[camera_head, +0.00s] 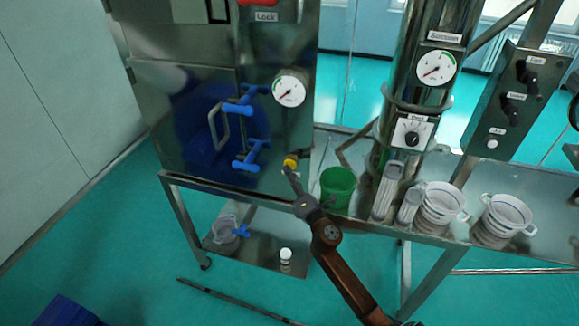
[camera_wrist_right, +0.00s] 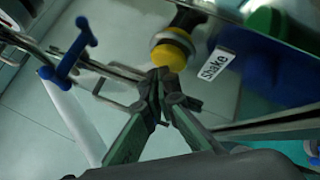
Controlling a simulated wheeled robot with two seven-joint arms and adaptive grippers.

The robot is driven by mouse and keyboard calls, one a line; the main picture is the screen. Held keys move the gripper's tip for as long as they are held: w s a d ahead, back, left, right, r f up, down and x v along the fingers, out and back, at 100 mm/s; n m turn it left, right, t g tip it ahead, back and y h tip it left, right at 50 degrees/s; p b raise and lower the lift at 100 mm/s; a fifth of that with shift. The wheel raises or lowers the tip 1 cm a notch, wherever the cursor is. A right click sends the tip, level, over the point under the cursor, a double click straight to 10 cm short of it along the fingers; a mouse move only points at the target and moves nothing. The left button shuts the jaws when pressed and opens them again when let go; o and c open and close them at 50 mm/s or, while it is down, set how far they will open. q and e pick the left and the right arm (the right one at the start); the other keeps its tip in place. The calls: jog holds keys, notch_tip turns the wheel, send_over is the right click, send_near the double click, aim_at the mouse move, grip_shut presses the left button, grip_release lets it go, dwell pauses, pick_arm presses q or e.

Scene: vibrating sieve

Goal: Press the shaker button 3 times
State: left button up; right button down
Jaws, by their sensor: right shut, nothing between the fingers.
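The shaker button is a yellow round knob (camera_head: 290,162) low on the right side of the steel cabinet front. It also shows in the right wrist view (camera_wrist_right: 170,55), beside a white label reading "Shake" (camera_wrist_right: 216,64). My right gripper (camera_head: 290,172) is shut and empty, with its fingertips just below the button. In the right wrist view the fingertips (camera_wrist_right: 160,75) overlap the lower edge of the yellow knob; I cannot tell whether they touch it. My left gripper is not in view.
A green bucket (camera_head: 337,187) stands right of my gripper on the bench. A control box (camera_head: 515,100) hangs at upper right.

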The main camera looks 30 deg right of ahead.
jog(key=shift+w+d, duration=0.55)
jog(key=shift+d, duration=0.15)
dwell(1.0)
jog(key=shift+s+a, duration=0.1)
jog(key=shift+s, duration=0.05)
jog(key=shift+s+a, duration=0.7)
jog(key=shift+a, duration=0.15)
jog(key=shift+a, duration=0.1)
jog(key=s+a+p, duration=0.1)
jog(key=s+a, duration=0.2)
jog(key=shift+s+a, duration=0.1)
jog(key=shift+a, duration=0.25)
dwell(0.8)
